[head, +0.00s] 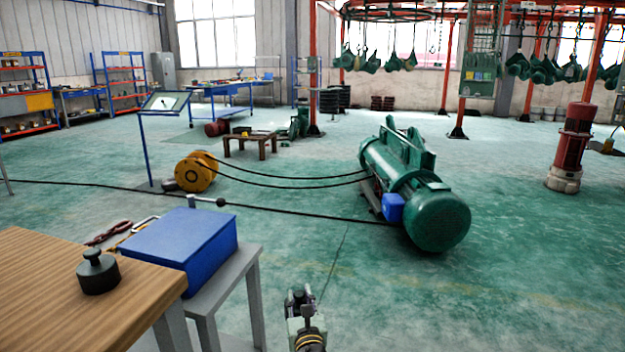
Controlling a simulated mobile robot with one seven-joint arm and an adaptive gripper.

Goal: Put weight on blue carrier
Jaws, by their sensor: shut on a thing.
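A dark grey weight (97,273) with a knob on top stands upright on the wooden table at the lower left. A blue block-like box (182,246), which may be the blue carrier, sits on a grey stand beside the table's right edge. My gripper (300,297) is at the bottom centre, to the right of the blue box and apart from it. It is shut on a small dark thing, too small and partly hidden to identify. The weight on the table is well to the left of my gripper.
The wooden table (55,318) and grey stand (226,287) fill the lower left. A green hoist (415,190) with cables rests on the floor beyond. The green floor (480,310) at lower right is clear.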

